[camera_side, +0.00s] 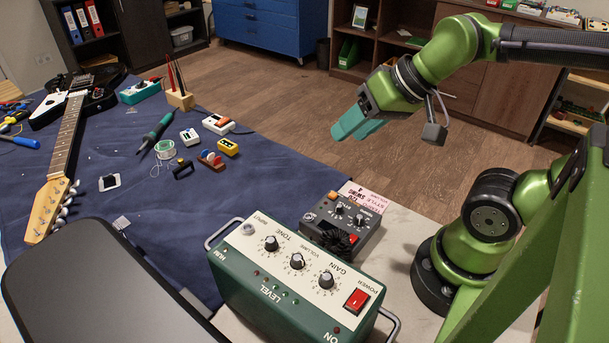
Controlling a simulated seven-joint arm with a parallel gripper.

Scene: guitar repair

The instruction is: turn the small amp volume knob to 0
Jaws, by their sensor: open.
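A green amp box (268,305) with a cream top stands at the front centre. Knob pointer positions are too small to read surely. My gripper (342,126) has teal fingers, is open and empty, and hangs in the air well above and behind both boxes, touching nothing.
A red power switch (357,300) and metal handles flank the knobs. A black slab (95,290) fills the front left. A guitar (68,135), soldering iron (155,131) and several small parts lie on the blue mat (225,188). The air between gripper and boxes looks clear.

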